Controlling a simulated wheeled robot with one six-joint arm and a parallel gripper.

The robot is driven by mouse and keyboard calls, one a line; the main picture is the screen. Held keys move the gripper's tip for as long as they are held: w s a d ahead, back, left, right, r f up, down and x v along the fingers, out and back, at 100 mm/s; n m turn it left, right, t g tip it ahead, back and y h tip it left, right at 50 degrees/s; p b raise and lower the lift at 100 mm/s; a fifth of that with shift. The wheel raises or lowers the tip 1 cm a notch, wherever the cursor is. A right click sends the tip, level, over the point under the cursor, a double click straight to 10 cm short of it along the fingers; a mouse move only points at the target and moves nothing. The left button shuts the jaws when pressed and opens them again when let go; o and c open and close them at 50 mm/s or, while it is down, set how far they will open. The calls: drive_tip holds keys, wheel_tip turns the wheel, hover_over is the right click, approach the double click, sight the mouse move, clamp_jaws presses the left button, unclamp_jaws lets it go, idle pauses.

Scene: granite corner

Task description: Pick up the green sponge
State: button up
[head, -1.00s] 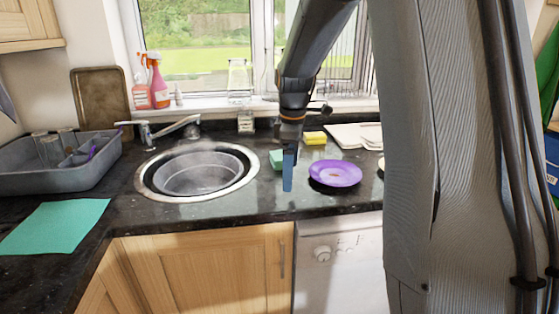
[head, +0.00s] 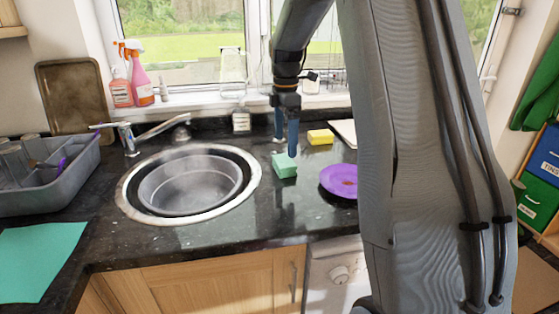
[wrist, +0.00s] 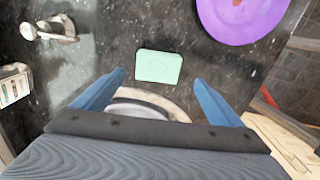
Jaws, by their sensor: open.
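The green sponge (head: 284,166) lies on the dark granite counter, between the sink and the purple plate, in the head view. In the wrist view the sponge (wrist: 158,66) is a pale green block just beyond the fingertips, centred between them. My gripper (head: 286,146) has blue fingers and hangs above the sponge in the head view. In the wrist view my gripper (wrist: 160,76) is open, its two fingers wide apart with nothing between them. The sponge is not touched in the wrist view.
The purple plate (head: 340,180) is close on the right, partly behind my arm. The round sink (head: 190,184) is on the left. A yellow sponge (head: 320,136) lies behind to the right. A grey dish tub (head: 50,180) and green cloth (head: 38,260) are far left.

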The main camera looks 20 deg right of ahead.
sight(284, 160)
drive_tip(key=shift+f, duration=0.35)
wheel_tip(284, 160, down, 2)
drive_tip(key=shift+f+p, duration=0.2)
drive_tip(key=shift+p, duration=0.25)
drive_tip(key=shift+w+f+p, duration=0.2)
drive_tip(key=shift+f+p, duration=0.5)
drive_tip(key=shift+f, duration=1.55)
drive_tip(key=c, duration=1.1)
